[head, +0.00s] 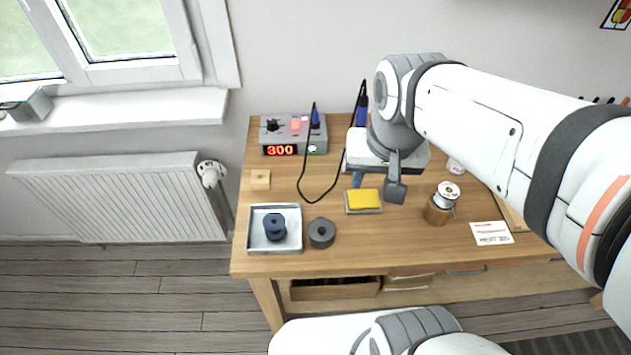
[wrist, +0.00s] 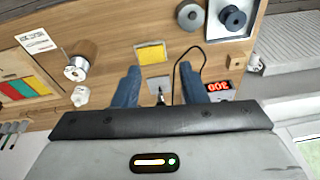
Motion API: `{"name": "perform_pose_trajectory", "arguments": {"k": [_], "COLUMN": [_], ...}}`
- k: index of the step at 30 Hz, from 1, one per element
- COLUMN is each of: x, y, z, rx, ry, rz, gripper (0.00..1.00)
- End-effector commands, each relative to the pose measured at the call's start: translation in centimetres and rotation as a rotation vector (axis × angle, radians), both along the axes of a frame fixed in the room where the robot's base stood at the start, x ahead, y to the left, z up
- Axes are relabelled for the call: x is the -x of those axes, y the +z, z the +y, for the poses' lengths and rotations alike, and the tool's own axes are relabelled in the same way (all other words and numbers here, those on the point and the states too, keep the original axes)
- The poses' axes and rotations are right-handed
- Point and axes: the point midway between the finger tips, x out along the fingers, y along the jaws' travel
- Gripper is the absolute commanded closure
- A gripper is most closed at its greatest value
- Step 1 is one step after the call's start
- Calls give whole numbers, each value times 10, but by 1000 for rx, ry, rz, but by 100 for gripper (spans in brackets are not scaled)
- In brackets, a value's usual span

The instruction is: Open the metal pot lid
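No lid is clearly readable as the metal pot lid. A dark grey round pot-like piece (head: 321,232) with a small centre mark stands on the bench beside the tray. A dark blue knobbed round piece (head: 275,226) sits in the tray and shows in the wrist view (wrist: 232,18). My gripper (head: 377,188) hangs above the bench behind the yellow sponge, apart from these pieces. Its two blue fingers are spread with nothing held in the wrist view (wrist: 160,88).
The pale metal tray (head: 252,243) is at the front left. A soldering station (head: 292,130) reading 300 stands behind, its black cable looping across the bench. A yellow sponge (head: 364,200), wooden block (head: 260,180) and white card (head: 491,233) lie around. The front middle is clear.

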Motion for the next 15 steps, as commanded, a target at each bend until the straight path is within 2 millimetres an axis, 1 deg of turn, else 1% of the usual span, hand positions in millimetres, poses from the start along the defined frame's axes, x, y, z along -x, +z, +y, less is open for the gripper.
{"name": "perform_pose_trajectory", "arguments": {"k": [1, 6, 10, 12, 15], "x": [-7, -25, -33, -36, -38], "y": [-36, -86, -112, -121, -127], "z": [11, 44, 64, 72, 78], "rx": [-10, -28, -24, -22, -17], "ry": [-27, -159, -239, -269, -298], "rz": [33, 130, 182, 200, 215], "gripper": [61, 61, 61, 61, 61]}}
